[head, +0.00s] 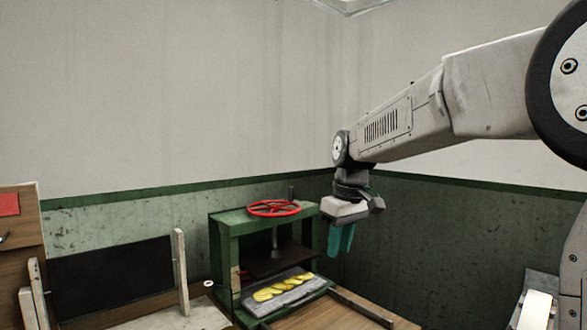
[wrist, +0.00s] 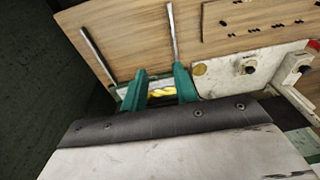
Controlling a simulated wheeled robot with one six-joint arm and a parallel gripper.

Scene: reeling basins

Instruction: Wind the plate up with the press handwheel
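The green press (head: 226,255) stands on the wooden bench in the head view. Its red handwheel (head: 274,209) lies flat on top, with a dark upright handle (head: 291,193) at the rim's far right side. A screw (head: 275,243) runs down to the dark plate (head: 283,262), which hangs inside the frame above a grey tray (head: 304,293) bearing yellow twisted skeins (head: 283,287). My gripper (head: 341,239) points down, right of the handwheel and apart from it. In the wrist view its teal fingers (wrist: 160,88) are spread with nothing held; the handwheel is not visible there.
A dark panel (head: 110,278) between pale posts stands left of the press. The wooden bench top (head: 345,314) has metal rails (wrist: 100,55) in front of the press. Walls meet in the corner behind my gripper. A white roller (head: 535,311) is at the far right.

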